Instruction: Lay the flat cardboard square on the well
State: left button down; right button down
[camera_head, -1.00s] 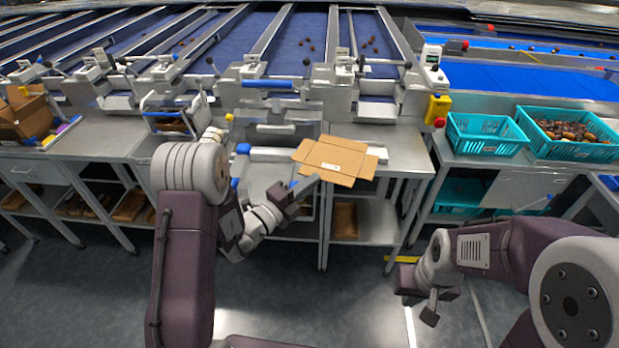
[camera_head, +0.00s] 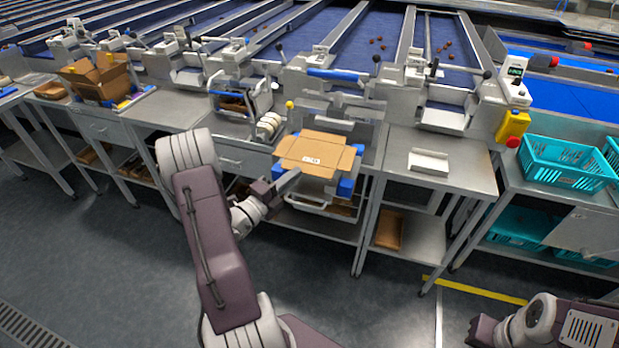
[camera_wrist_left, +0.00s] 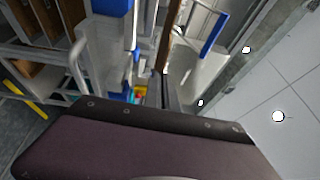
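The flat cardboard square (camera_head: 315,153) is a tan, creased sheet with flaps and a small white label. My left gripper (camera_head: 289,181) is at its near left edge, shut on it. In the left wrist view the sheet shows edge-on as a brown strip (camera_wrist_left: 171,38) running down to the left fingers (camera_wrist_left: 158,92). The sheet is over what looks like the well, a bay with blue blocks (camera_head: 346,188) at its corners. It hides most of the opening, and I cannot tell whether it touches the blocks. My right gripper (camera_head: 484,330) is low at the right, its fingers unclear.
A steel table (camera_head: 462,165) right of the bay holds a small white tray (camera_head: 429,162). A wire-handled holder (camera_head: 240,100) and white rolls (camera_head: 269,126) stand to the left. Grey machinery (camera_head: 335,105) rises behind. Teal crates (camera_head: 565,165) stand at the far right.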

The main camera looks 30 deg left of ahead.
aim_at(300, 189)
pick_arm(q)
jog(key=w+f+b, duration=0.2)
jog(key=w, duration=0.1)
jog(key=w+a+f+b, duration=0.1)
jog(key=w, duration=0.1)
jog(key=shift+f, duration=0.1)
jog(key=shift+f+b, duration=0.55)
jog(key=shift+f, duration=0.15)
dwell(0.4)
jog(key=shift+f+b, duration=0.4)
jog(key=shift+f, duration=0.6)
dwell(1.0)
jog(key=c, duration=1.6)
grip_release()
jog(key=shift+s, duration=0.1)
jog(key=shift+f+b, duration=0.3)
jog(key=shift+f, duration=0.3)
